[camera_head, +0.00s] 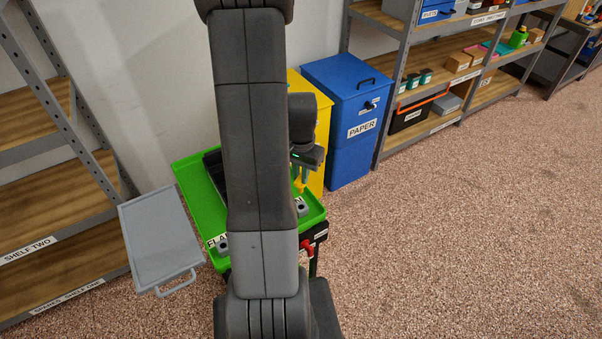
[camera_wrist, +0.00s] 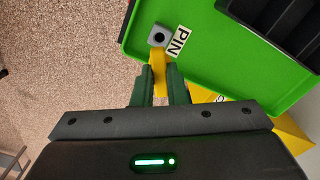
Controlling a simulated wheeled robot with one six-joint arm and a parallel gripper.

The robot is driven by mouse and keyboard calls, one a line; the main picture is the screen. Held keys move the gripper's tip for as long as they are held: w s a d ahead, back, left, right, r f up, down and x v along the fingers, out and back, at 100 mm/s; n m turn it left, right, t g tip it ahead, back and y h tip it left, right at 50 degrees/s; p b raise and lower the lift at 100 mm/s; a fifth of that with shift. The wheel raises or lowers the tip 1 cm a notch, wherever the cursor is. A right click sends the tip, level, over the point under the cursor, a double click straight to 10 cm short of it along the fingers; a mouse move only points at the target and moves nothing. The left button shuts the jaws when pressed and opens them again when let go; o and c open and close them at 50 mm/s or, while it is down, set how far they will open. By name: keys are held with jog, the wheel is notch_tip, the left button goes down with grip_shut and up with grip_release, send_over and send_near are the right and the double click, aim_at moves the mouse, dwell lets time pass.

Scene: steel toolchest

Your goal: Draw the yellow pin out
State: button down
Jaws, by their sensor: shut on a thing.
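The yellow pin (camera_wrist: 159,77) is between the green fingers of my gripper (camera_wrist: 157,70), which is shut on it. In the head view the pin (camera_head: 300,187) hangs below my gripper (camera_head: 302,175), over the right part of the green tray top. A small grey block (camera_wrist: 156,33) with a dark round hole stands beside a PIN label (camera_wrist: 179,40). The hole shows open, and the pin's end appears just short of the block in the wrist view. The block also shows in the head view (camera_head: 302,208), below the pin with a gap between them.
The green tray top (camera_head: 190,172) has a raised rim and holds a black bin (camera_head: 212,160), partly hidden by my arm. Another grey block (camera_head: 222,243) sits at its near left. A yellow cabinet (camera_head: 322,125) and a blue PAPER cabinet (camera_head: 345,105) stand behind. Floor at right is clear.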

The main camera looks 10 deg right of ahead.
aim_at(301, 192)
jog(key=shift+f+b, duration=2.5)
jog(key=shift+f, duration=0.4)
jog(key=shift+f+b, duration=1.9)
jog(key=shift+f, duration=0.15)
jog(key=c, duration=1.4)
grip_release()
jog(key=shift+o, duration=0.2)
notch_tip(301, 192, up, 14)
jog(key=shift+f+p, duration=0.1)
jog(key=shift+p, duration=0.45)
